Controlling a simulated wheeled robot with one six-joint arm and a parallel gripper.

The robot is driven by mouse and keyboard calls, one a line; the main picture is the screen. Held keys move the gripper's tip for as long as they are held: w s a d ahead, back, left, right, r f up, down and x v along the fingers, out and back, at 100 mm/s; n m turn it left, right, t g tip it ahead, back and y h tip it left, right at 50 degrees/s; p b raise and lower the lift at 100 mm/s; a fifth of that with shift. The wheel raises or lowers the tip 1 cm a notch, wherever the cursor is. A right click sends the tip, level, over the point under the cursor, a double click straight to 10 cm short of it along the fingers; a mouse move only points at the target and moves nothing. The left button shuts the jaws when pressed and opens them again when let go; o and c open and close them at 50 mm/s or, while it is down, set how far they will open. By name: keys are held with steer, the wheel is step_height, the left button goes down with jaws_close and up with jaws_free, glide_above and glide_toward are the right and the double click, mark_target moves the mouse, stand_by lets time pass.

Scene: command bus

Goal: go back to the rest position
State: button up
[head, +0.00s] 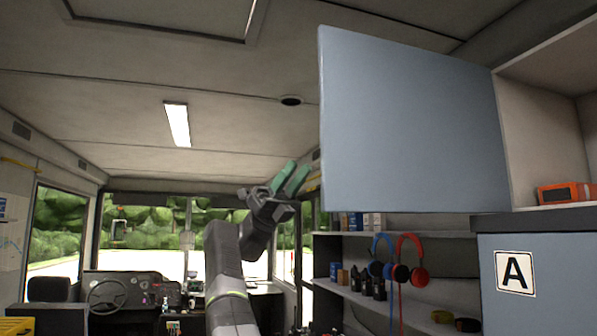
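My gripper (291,178) is raised in the middle of the head view, at the end of my grey arm. Its two green fingers point up and to the right, with a gap between them. Nothing shows between the fingers. The gripper is just left of the lower left corner of a large blue-grey door panel (410,125); I cannot tell how far apart they are in depth.
The door panel hangs open beside an upper cabinet holding an orange device (566,193). Below are a cabinet marked A (514,273) and shelves with red headphones (410,258) and blue headphones (381,256). A steering wheel (108,295) is at the far left. Free air lies left of my arm.

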mark_target(332, 119)
steer(key=p+x, duration=0.3)
steer(key=x, duration=1.1)
steer(key=shift+p, duration=0.35)
steer(key=shift+s, duration=0.1)
steer(key=shift+a, duration=0.1)
